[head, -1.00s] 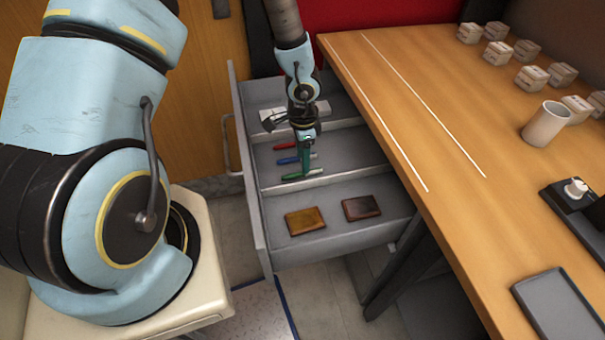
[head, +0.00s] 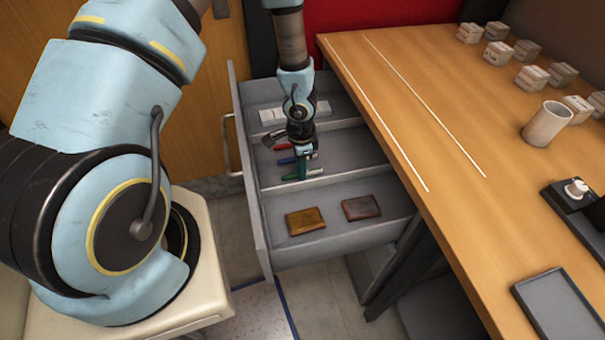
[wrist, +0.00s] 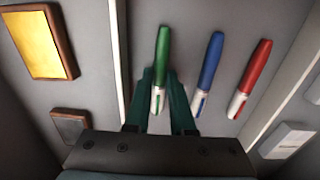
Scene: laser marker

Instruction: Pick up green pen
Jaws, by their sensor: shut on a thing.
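The green pen (wrist: 161,62) has a green cap and a white lower body, and lies in the drawer's middle compartment. In the wrist view my gripper (wrist: 161,85) has its two green fingers on either side of the pen, shut on it. In the head view the gripper (head: 302,172) reaches down into the drawer, and the green pen (head: 313,173) shows partly beside the fingers. Whether the pen is lifted off the drawer floor I cannot tell.
A blue pen (wrist: 209,65) and a red pen (wrist: 254,75) lie to the right in the wrist view. The front compartment holds a yellow-brown block (head: 305,221) and a dark brown block (head: 361,207). A wooden table (head: 440,150) stands right of the open drawer (head: 262,225).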

